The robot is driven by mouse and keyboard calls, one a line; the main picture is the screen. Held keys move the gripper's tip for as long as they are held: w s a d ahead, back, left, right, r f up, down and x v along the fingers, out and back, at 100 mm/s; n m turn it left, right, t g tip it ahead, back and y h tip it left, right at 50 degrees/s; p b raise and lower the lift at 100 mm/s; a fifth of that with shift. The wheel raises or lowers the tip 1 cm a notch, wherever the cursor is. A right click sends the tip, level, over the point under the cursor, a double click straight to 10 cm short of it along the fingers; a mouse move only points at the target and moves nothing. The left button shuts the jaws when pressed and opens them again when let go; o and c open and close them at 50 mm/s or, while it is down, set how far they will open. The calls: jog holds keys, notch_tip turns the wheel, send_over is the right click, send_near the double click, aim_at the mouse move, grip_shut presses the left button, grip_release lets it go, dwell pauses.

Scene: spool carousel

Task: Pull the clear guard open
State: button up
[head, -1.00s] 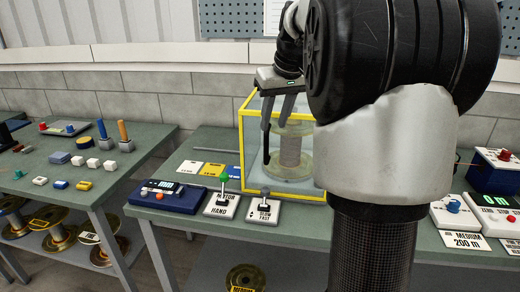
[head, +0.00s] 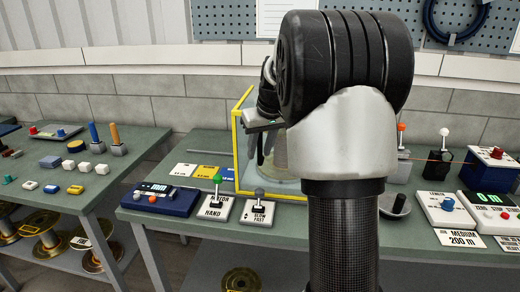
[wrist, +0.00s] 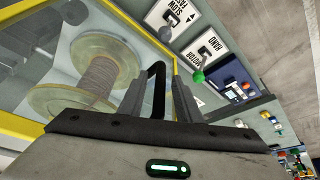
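The clear guard (head: 236,150) is a see-through box with a yellow frame on the workbench. It stands around a large spool, which shows well in the wrist view (wrist: 97,80). Its black handle (wrist: 157,72) stands up between my two fingers in the wrist view. My gripper (wrist: 164,92) is at that handle, with a finger close on either side, and looks shut on it. In the head view my gripper (head: 266,148) is at the guard's front, and my arm hides most of the guard's right side.
A green-knobbed lever (head: 217,180) and a grey-knobbed lever (head: 259,193) stand on the bench in front of the guard. A blue display box (head: 160,197) is to their left. A red-topped box (head: 490,163) is at the far right. A second table (head: 45,200) stands left.

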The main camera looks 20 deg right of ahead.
grip_shut()
jog(key=w+a+p, duration=0.5)
jog(key=w+a, duration=0.3)
jog(key=a, duration=0.4)
jog(key=w+a+p, duration=0.5)
jog(key=w+a, duration=0.3)
jog(key=a, duration=0.3)
jog(key=shift+a, duration=0.35)
jog(key=shift+o, duration=0.3)
grip_release()
jog(key=shift+d, duration=0.1)
